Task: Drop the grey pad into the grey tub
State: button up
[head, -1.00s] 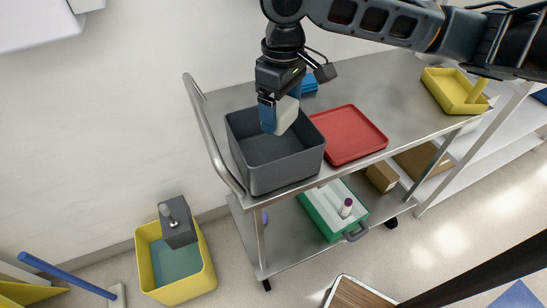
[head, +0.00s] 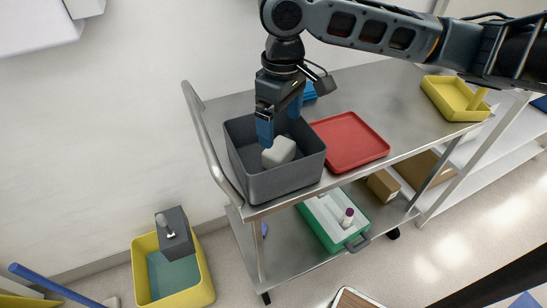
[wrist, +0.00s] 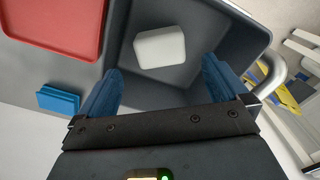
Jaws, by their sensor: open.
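The grey pad (head: 279,151), a pale rounded block, is inside the dark grey tub (head: 282,181) on the steel cart. In the wrist view the pad (wrist: 160,47) appears within the tub (wrist: 229,30), clear of both fingers. I cannot tell whether it rests on the tub floor or is still falling. My gripper (head: 279,127) is above the tub with its blue fingers pointing down. In the wrist view the gripper (wrist: 160,88) is open, with nothing between the fingers.
A red tray (head: 349,140) sits right beside the tub. A blue block (head: 309,91) lies behind, and a yellow tray (head: 455,101) is at the cart's far right. A cart handle rail (head: 208,135) runs along the left. Open steel surface (head: 385,105) lies right of my gripper.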

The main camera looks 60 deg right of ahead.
notch_tip(320, 180, up, 7)
jog(key=shift+r, duration=0.2)
dwell(0.6)
